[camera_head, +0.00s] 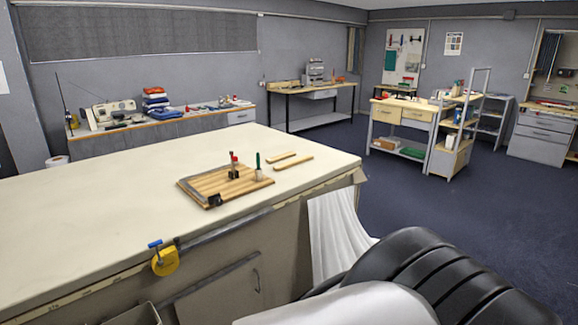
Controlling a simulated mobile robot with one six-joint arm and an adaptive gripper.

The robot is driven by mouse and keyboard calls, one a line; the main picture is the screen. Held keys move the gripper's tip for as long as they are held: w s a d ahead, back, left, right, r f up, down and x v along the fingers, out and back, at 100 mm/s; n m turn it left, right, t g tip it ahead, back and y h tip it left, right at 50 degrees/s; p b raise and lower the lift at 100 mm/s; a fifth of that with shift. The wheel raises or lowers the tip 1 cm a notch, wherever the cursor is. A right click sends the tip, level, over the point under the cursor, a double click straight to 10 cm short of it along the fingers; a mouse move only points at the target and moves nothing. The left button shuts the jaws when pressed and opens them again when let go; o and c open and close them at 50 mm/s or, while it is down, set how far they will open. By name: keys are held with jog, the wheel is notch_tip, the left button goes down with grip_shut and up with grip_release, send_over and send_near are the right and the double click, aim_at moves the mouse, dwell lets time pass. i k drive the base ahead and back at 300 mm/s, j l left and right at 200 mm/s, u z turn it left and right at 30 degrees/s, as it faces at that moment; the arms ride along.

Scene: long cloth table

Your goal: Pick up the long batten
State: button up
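Two pale wooden battens lie flat and apart on the cloth-covered table (110,215), near its far right part. The nearer batten (294,162) looks slightly longer than the farther batten (282,159), but from this angle I cannot be sure which is the long one. Both lie to the right of a striped wooden board (205,184) and run at a similar slant. Nothing covers them. My gripper's fingers do not show, so I cannot see whether it is open or shut.
Small upright items with a red top (234,168) and a green top (258,165) stand at the board, left of the battens. A yellow tape measure (165,260) hangs at the table's front edge. White cloth (337,235) drapes at the right end. The table's left side is clear.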

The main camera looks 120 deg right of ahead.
aim_at(295, 161)
jog(key=z, duration=4)
jog(key=i+l, duration=0.1)
jog(key=i, duration=0.4)
jog(key=i+l+u, duration=0.1)
jog(key=i, duration=0.45)
jog(key=i+l+u, duration=0.1)
jog(key=i, duration=0.4)
jog(key=i+l, duration=0.2)
jog(key=i, duration=0.3)
jog(key=i+l+u, duration=0.1)
jog(key=i, duration=0.4)
jog(key=i+l, duration=0.3)
jog(key=i, duration=0.2)
jog(key=u, duration=0.05)
